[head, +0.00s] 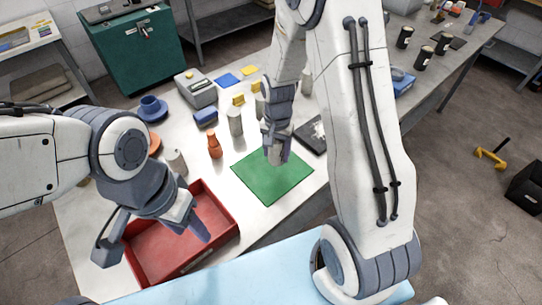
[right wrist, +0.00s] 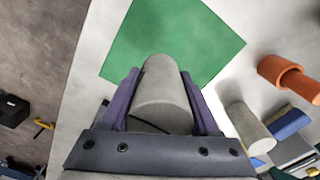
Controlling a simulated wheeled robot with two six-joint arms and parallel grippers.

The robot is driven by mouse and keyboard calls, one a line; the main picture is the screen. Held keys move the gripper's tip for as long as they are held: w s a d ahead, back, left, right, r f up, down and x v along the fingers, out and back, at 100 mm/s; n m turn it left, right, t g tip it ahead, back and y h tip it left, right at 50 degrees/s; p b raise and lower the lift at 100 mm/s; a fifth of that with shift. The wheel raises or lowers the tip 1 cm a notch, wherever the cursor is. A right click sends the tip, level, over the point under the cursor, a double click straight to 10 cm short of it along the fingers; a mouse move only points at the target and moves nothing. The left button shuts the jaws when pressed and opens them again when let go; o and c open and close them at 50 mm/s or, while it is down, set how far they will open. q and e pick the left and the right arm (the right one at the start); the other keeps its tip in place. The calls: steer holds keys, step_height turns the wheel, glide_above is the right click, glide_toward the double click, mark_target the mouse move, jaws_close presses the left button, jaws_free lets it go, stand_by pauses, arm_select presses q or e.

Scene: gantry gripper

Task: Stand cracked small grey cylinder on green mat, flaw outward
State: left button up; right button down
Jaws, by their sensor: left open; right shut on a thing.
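The green mat (head: 258,182) lies flat on the table and also shows in the right wrist view (right wrist: 200,40). My right gripper (head: 277,153) is over the mat's far part, shut on a small grey cylinder (right wrist: 163,88). The cylinder sits between its purple fingers, with its rounded end towards the mat. A dark curved line shows low on its side near the palm; I cannot tell whether it is the crack or a shadow. Whether the cylinder touches the mat is unclear. My left gripper (head: 152,238) is open and empty over the red tray (head: 226,219).
Another grey cylinder (head: 235,121) and an orange bottle-like piece (head: 214,146) stand beyond the mat. A dark flat tray (head: 312,138) lies just right of the mat. A blue cup (head: 152,107), yellow blocks and a grey box (head: 195,88) stand further back.

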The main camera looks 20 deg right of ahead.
mark_target(272, 160)
steer(key=shift+w+a+f, duration=0.45)
steer(key=shift+w, duration=0.2)
step_height(272, 160, down, 4)
steer(key=shift+r+p, duration=0.2)
steer(key=shift+p, duration=0.55)
steer(key=shift+f, duration=0.25)
steer(key=shift+f, duration=0.15)
steer(key=shift+c, duration=0.6)
jaws_free()
